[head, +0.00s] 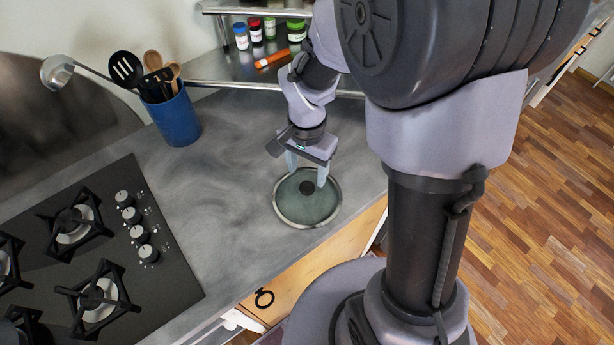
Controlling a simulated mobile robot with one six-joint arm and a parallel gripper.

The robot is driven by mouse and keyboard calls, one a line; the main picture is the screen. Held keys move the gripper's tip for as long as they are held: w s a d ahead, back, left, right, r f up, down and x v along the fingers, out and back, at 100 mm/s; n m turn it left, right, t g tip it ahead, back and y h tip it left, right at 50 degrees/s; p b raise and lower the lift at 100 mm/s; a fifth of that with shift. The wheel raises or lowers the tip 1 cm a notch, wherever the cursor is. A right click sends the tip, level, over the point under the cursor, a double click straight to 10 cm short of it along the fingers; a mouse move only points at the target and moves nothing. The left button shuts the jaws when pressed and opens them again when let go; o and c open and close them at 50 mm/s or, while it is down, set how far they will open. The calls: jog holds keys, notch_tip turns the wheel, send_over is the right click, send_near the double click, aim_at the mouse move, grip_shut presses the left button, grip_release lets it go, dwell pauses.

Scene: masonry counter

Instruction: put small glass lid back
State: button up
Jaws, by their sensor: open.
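The small glass lid (309,209) is round, with greenish glass, a pale metal rim and a dark knob (306,187) in its middle. It lies on the grey counter near the front edge, in the middle of the head view. My gripper (307,176) points down over the lid with its two pale fingers apart. The fingertips are close to the knob, one on each side of it. I cannot tell whether they touch the lid. No pot or pan for the lid shows clearly.
A gas hob (150,291) with knobs lies at the left. A blue utensil holder (177,119) stands at the back. A metal shelf (222,69) with jars (255,30) and an orange item (272,59) is behind my arm. The counter left of the lid is clear.

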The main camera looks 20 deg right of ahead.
aim_at(306, 192)
notch_tip(306, 192, up, 10)
jog(key=s+n+t+p, duration=0.1)
jog(key=s+a+r+n+t+y, duration=0.1)
jog(key=s+a+r+n+t, duration=0.1)
jog(key=s+r, duration=0.3)
jog(key=s+a+r+n+t+y, duration=0.1)
jog(key=s+a+r+n+t, duration=0.1)
jog(key=s+r, duration=0.3)
jog(key=shift+s+r+n+t, duration=0.3)
jog(key=shift+s+t, duration=0.1)
jog(key=shift+s, duration=0.5)
jog(key=shift+f, duration=0.1)
notch_tip(306, 192, down, 10)
jog(key=b, duration=0.9)
jog(key=shift+b, duration=0.3)
